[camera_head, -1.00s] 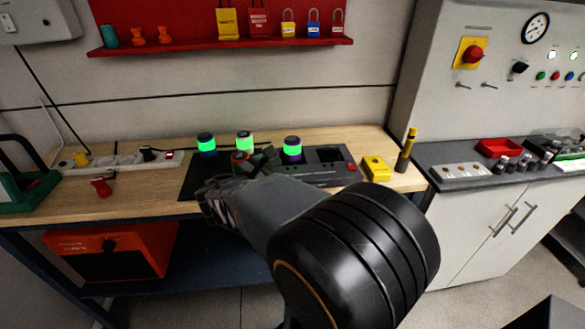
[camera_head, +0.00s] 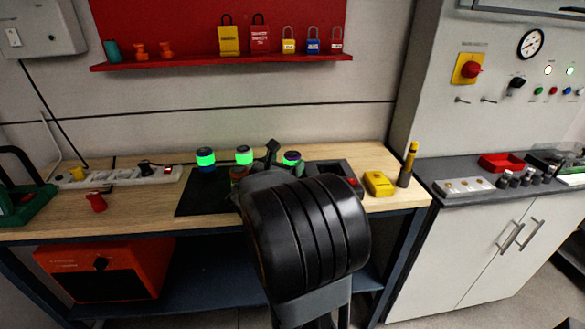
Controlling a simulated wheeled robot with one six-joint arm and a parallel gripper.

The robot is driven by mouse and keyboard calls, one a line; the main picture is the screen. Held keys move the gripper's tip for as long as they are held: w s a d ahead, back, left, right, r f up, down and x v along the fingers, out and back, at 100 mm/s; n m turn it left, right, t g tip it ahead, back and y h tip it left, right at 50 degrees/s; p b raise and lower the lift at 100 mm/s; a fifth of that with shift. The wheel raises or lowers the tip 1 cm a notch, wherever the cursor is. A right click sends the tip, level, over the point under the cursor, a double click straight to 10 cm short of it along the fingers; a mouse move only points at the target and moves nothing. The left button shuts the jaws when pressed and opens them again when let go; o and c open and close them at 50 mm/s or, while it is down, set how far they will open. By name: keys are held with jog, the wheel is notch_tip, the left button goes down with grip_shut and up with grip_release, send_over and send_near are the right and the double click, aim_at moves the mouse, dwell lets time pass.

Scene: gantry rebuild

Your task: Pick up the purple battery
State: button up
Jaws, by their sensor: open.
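The purple battery (camera_head: 292,157) stands upright at the back of the dark area on the wooden workbench. Its dark cap and glowing green band show; its lower purple part is hidden behind my gripper (camera_head: 284,162). My gripper is open, in front of the battery and slightly left of it in the picture, with a dark finger sticking up. I cannot tell whether a finger touches the battery. My arm hides much of the gripper.
A blue battery (camera_head: 206,160) and a white battery (camera_head: 244,155), both with green bands, stand to the left on a dark mat (camera_head: 195,203). A dark charger-like box (camera_head: 330,170) and a yellow block (camera_head: 379,184) are to the right. A red shelf (camera_head: 220,62) hangs above.

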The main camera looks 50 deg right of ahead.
aim_at(288, 158)
jog(key=shift+x, duration=2.5)
jog(key=shift+w+f, duration=0.1)
jog(key=shift+w, duration=0.05)
jog(key=c, duration=1.1)
jog(key=shift+c, duration=1.2)
